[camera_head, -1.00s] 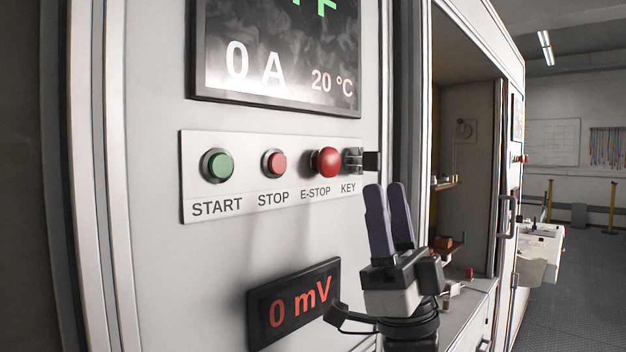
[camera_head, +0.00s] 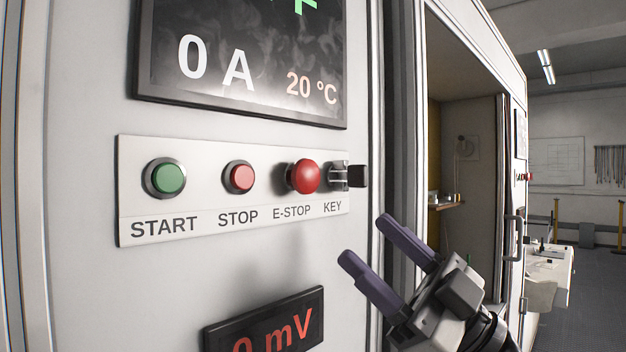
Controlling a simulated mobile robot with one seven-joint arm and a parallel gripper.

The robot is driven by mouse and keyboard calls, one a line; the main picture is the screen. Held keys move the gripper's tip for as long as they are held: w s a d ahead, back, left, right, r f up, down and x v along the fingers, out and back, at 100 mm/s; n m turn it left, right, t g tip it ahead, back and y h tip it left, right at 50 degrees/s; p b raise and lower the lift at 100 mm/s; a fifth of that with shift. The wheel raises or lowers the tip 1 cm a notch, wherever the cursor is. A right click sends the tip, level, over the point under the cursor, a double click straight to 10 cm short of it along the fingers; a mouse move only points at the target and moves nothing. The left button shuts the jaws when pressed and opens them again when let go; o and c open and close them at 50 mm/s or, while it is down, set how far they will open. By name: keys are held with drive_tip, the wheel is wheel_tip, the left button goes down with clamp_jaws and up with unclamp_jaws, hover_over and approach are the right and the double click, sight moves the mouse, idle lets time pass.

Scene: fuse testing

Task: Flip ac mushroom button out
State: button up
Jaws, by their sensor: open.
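The red E-STOP mushroom button (camera_head: 305,177) stands out from the white control plate (camera_head: 160,226), between the STOP button and the key switch. My gripper (camera_head: 366,241) is open and empty. It is below and to the right of the mushroom button in the picture, apart from it. Its two purple fingers point up and to the left. I cannot tell how far the gripper stands from the panel face.
On the plate are the green START button (camera_head: 165,178), the red STOP button (camera_head: 239,177) and the key switch (camera_head: 346,176) with a black key. A dark display (camera_head: 240,94) hangs above and a mV display (camera_head: 265,327) below. An open cabinet bay (camera_head: 470,200) is at right.

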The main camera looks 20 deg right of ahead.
sight(315, 190)
drive_tip(key=p+x, duration=0.3)
drive_tip(key=x, duration=0.7)
drive_tip(key=shift+p, duration=0.35)
clamp_jaws()
drive_tip(key=shift+s+d+f+b, duration=0.15)
drive_tip(key=shift+s+b, duration=0.25)
drive_tip(key=shift+b, duration=0.55)
unclamp_jaws()
drive_tip(key=shift+s+d, duration=0.1)
